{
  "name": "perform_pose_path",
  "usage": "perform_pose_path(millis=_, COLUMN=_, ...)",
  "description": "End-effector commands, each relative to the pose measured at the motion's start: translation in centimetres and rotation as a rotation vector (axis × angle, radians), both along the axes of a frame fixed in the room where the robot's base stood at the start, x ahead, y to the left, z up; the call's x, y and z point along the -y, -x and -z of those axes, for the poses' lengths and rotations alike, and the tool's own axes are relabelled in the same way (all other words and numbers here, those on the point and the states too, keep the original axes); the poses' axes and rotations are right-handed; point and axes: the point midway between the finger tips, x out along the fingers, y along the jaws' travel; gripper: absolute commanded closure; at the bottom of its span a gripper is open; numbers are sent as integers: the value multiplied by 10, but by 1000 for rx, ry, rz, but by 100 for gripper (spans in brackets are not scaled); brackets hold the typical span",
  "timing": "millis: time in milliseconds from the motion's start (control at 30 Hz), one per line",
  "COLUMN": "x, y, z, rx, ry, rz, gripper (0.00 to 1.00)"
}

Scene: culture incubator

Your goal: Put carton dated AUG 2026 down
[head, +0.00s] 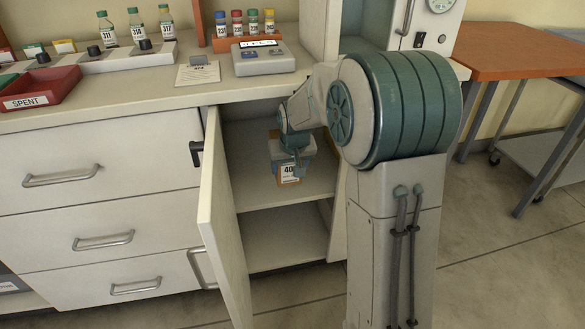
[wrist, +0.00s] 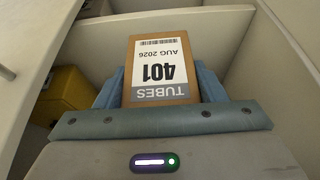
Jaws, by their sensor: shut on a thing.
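The carton (wrist: 160,65) is a brown box with a white label reading "TUBES 401 AUG 2026", upside down in the wrist view. In the head view the carton (head: 289,174) shows inside the open cabinet, its label partly covered. My gripper (wrist: 160,90) is shut on it, with a blue finger on each side. In the head view my gripper (head: 291,160) reaches into the cabinet at its upper shelf (head: 318,180). I cannot tell whether the carton's bottom touches the shelf.
The cabinet door (head: 217,215) stands open to the left of my arm. A lower shelf (head: 285,240) looks empty. A yellow box (wrist: 62,100) shows at the left in the wrist view. The counter above holds a red SPENT tray (head: 40,97) and a small device (head: 263,62).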

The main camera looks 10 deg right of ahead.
Motion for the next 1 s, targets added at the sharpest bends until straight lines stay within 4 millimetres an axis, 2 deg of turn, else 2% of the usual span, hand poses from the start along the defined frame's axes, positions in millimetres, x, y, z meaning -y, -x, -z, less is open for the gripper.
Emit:
perform_pose_path(millis=33, x=-2, y=-12, z=12, rx=-1, ry=-1, rz=-1, gripper=65)
perform_pose_path(millis=200, x=-6, y=-49, z=35, rx=0, ry=0, rz=-1, gripper=65)
perform_pose_path(millis=400, x=-10, y=-82, z=52, rx=1, ry=0, rz=0, gripper=65)
perform_pose_path(millis=633, x=-11, y=-91, z=60, rx=1, ry=0, rz=0, gripper=65)
perform_pose_path(millis=867, x=-11, y=-91, z=93, rx=1, ry=0, rz=0, gripper=65)
perform_pose_path(millis=1000, x=-11, y=-91, z=96, rx=2, ry=0, rz=0, gripper=65)
